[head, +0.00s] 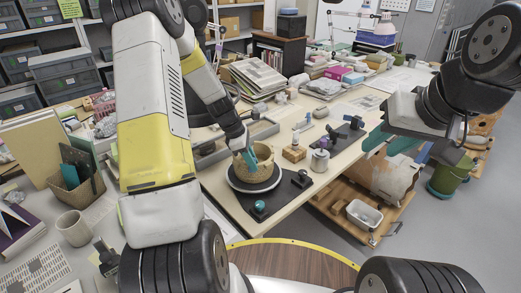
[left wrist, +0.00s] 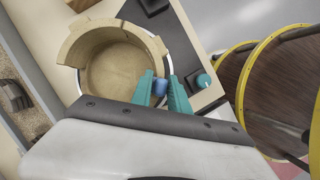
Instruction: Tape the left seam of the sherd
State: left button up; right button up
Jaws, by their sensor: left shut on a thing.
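The tan pot (head: 254,168) stands upright on a round turntable (head: 233,183) on the dark mat. In the left wrist view the pot (left wrist: 112,68) is seen from above, open, with a stepped, broken rim. My left gripper (head: 251,158) is at the pot's near side. Its teal fingers (left wrist: 163,92) are shut on a small blue piece (left wrist: 160,87), close to the pot's wall; whether it touches is unclear.
A black block with a teal knob (head: 259,208) and another dark block (head: 301,179) stand near the turntable. A metal cylinder (head: 319,161) and a wooden block (head: 294,153) lie to the right. A yellow-edged round wooden surface (head: 290,257) is in front.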

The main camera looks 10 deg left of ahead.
dwell(0.3)
pick_arm(q)
jog(key=o, duration=0.9)
